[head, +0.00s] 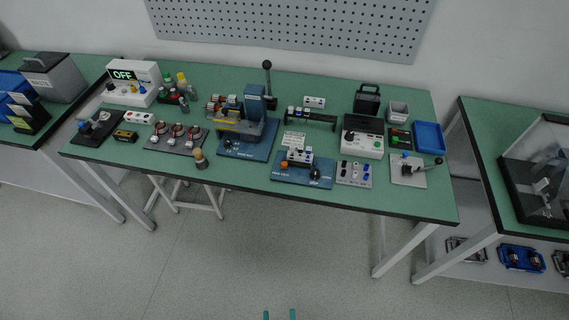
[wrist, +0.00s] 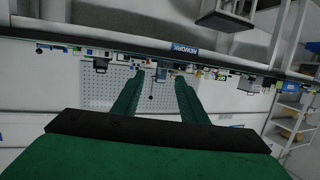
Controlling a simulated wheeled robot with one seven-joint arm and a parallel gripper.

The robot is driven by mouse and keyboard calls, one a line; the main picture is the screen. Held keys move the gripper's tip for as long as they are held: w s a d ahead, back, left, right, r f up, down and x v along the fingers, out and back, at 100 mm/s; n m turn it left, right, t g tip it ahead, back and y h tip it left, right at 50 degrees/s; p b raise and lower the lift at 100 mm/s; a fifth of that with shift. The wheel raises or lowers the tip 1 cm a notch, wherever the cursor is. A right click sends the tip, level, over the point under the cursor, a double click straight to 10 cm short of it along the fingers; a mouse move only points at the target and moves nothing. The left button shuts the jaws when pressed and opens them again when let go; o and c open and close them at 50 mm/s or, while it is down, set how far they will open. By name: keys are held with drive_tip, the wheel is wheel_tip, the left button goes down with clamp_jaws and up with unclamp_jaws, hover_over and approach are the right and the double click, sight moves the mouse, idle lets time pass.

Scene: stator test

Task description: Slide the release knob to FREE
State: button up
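A blue base plate with a small white-and-dark fixture (head: 299,158) stands near the front middle of the green bench in the head view. A black knob (head: 315,173) sits at the plate's right front. Small white lettering on the plate is too small to read surely, so I cannot tell whether this is the release knob or where it is set. A second blue plate (head: 233,150), with a larger machine on it, stands behind left. My gripper (head: 280,315) shows only as two fingertips at the bottom edge, far from the bench. In the wrist view my gripper (wrist: 160,80) is open and empty.
The green bench (head: 230,185) is crowded with fixtures. A tall black-knobbed lever (head: 267,66) rises at the back. A grey lever fixture (head: 408,170) and blue tray (head: 429,138) stand at right. The floor (head: 200,270) before the bench is clear.

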drive_tip(key=c, duration=0.4)
drive_tip(key=shift+o, duration=0.2)
drive_tip(key=g, duration=0.2)
approach(284, 164)
drive_tip(key=shift+m+h, duration=0.3)
drive_tip(key=shift+h, duration=0.1)
drive_tip(key=x, duration=0.8)
drive_tip(key=shift+w+a, duration=0.1)
drive_tip(key=shift+a, duration=0.1)
clamp_jaws()
